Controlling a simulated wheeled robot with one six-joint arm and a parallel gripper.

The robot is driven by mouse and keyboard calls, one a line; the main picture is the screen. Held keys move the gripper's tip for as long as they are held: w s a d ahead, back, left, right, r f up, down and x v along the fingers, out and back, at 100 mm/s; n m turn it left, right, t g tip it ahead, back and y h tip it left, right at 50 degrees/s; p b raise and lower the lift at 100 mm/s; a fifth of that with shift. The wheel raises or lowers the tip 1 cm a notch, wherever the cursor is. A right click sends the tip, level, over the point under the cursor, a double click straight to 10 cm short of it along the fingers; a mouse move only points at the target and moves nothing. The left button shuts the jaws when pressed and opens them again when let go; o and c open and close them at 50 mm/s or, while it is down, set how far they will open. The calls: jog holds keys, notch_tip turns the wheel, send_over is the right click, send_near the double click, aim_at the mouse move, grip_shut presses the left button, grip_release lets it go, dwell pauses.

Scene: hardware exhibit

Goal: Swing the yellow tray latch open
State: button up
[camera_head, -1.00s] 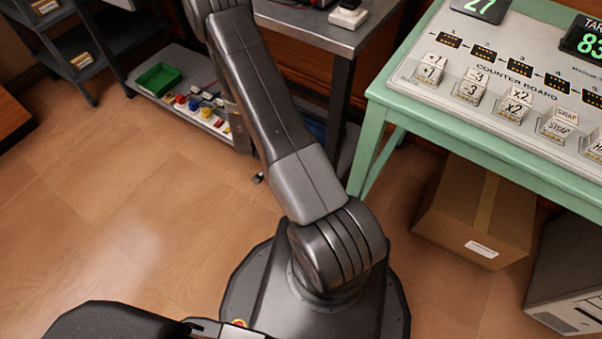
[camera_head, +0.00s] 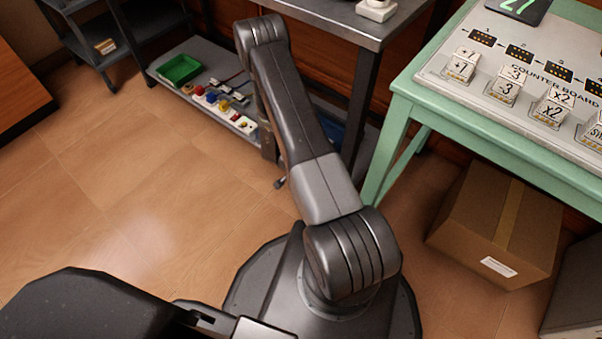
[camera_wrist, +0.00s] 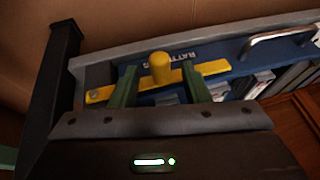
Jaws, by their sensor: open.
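The yellow latch is in the wrist view: a flat yellow bar (camera_wrist: 215,67) with an upright round knob (camera_wrist: 160,68) near its middle and a small pin toward its left end. The bar lies across the top of a blue tray (camera_wrist: 232,75) with partly hidden pale lettering. My gripper (camera_wrist: 158,82) has two green fingers, open, one on each side of the knob in the picture. I cannot tell whether either finger touches the knob or bar. The head view shows my arm, but neither the latch nor the fingers can be made out there.
In the wrist view, a metal handle (camera_wrist: 280,38) and pale packets are to the right, and a dark post (camera_wrist: 62,75) is at left. The head view shows a green table (camera_head: 402,110), a cardboard box (camera_head: 495,225), a green bin (camera_head: 180,69) and open floor at left.

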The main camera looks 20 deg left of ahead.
jog(key=shift+w+f, duration=0.25)
jog(key=shift+f, duration=0.15)
grip_shut()
